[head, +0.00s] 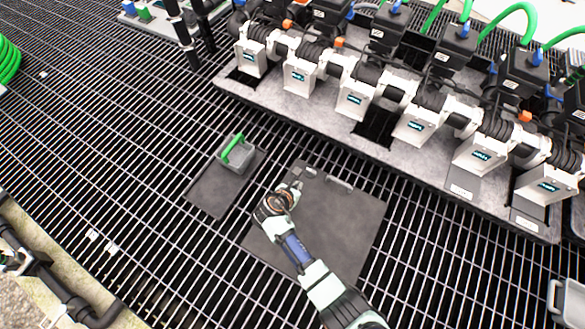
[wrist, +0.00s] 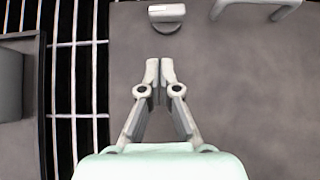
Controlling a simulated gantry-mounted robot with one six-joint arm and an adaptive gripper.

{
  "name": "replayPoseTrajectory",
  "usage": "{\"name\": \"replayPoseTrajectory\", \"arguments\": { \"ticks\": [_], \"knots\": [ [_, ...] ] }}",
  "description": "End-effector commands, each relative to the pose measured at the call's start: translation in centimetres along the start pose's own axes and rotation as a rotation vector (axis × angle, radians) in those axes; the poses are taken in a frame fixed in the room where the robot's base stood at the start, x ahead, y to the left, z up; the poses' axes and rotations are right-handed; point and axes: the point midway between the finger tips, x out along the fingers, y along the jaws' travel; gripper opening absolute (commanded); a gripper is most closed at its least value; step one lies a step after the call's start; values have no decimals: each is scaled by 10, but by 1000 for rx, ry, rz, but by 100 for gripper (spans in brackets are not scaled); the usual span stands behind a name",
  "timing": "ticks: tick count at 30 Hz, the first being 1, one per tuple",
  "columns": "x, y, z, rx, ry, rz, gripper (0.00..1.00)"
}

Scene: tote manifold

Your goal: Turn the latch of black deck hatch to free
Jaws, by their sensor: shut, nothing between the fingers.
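The black deck hatch (head: 345,222) is a flat dark panel set in the grating, and its surface fills most of the wrist view (wrist: 255,110). Its latch (wrist: 166,14) is a small pale bar on a round dark base near the panel's far edge. The latch also shows in the head view (head: 311,171). A pale handle (wrist: 262,6) stands to its right, also seen in the head view (head: 340,183). My gripper (wrist: 159,66) is shut and empty over the panel, with its fingertips short of the latch in the picture. In the head view my gripper (head: 297,187) is just left of and below the latch.
A grey box with a green handle (head: 238,153) sits on a dark plate (head: 212,192) to the left. A manifold row of white blocks (head: 355,99) on a grey base runs beyond the hatch. Open grating (head: 110,150) lies to the left.

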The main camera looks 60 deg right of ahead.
Motion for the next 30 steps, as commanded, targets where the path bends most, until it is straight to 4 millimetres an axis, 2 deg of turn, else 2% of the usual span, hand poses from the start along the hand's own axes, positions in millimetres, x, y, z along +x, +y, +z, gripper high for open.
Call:
{"name": "replayPoseTrajectory", "arguments": {
  "ticks": [1, 3, 9, 15, 30],
  "knots": [
    [17, -1, -6, 3, 1, -3, 0],
    [30, 0, -4, 3, 1, -2, 0],
    [46, 0, 21, 3, 0, 0, 0],
    [49, 0, 28, 1, 1, 0, 0],
    [48, 1, 29, -1, 1, 0, 0]
  ]
}}
